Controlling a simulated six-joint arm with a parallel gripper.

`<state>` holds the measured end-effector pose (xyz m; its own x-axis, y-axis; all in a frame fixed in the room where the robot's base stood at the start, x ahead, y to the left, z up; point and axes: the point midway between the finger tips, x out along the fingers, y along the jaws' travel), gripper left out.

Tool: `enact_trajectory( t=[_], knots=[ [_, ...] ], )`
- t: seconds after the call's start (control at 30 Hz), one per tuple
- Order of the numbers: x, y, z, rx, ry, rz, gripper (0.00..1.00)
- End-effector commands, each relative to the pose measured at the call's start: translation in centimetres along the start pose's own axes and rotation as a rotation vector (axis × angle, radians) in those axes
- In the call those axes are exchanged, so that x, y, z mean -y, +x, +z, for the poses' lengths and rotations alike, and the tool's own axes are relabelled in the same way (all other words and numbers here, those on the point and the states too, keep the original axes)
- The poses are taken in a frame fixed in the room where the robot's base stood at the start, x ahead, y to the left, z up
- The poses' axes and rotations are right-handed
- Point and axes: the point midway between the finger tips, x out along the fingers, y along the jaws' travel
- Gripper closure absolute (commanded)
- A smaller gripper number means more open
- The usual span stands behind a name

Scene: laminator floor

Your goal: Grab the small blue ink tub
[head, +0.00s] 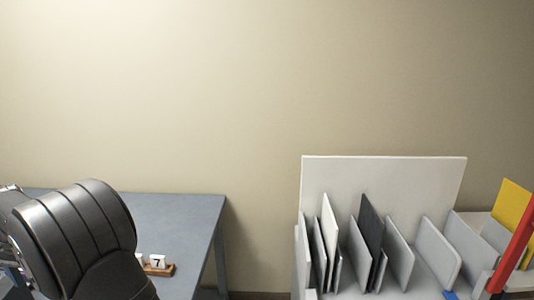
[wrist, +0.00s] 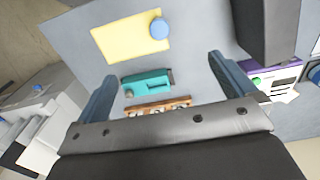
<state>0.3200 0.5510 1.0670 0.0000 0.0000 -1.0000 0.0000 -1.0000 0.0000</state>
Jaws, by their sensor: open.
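In the wrist view a small blue round tub (wrist: 159,29) stands at the right edge of a yellow sheet on the grey table. My gripper (wrist: 162,68) is open and empty, its two fingers wide apart. The tub appears beyond the fingertips, between their lines, and is not touched. In the head view the tub is not seen; my dark arm covers much of the table's left part.
A teal device (wrist: 147,82) and a wooden holder with number tiles (wrist: 158,108) lie between the fingers in the wrist view. A purple-and-white box (wrist: 272,82) is at right. In the head view, a rack of upright panels (head: 385,170) stands right of the table (head: 185,212).

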Motion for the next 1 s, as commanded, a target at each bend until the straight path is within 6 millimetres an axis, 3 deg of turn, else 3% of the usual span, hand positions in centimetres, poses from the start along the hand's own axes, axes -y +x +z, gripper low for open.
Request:
enact_trajectory(
  t=[0.17,0.37,0.73,0.87,1.0],
  knots=[
    [0.0,0.02,0.0,0.0,0.0,0.0,0.0],
    [0.0,0.02,0.0,0.0,0.0,0.0,0.35],
    [0.01,0.05,0.0,0.0,-0.043,0.0,0.35],
    [0.04,0.16,0.02,0.0,-0.208,0.0,0.35],
    [0.08,0.33,0.06,0.0,-0.491,0.0,0.35]
  ],
)
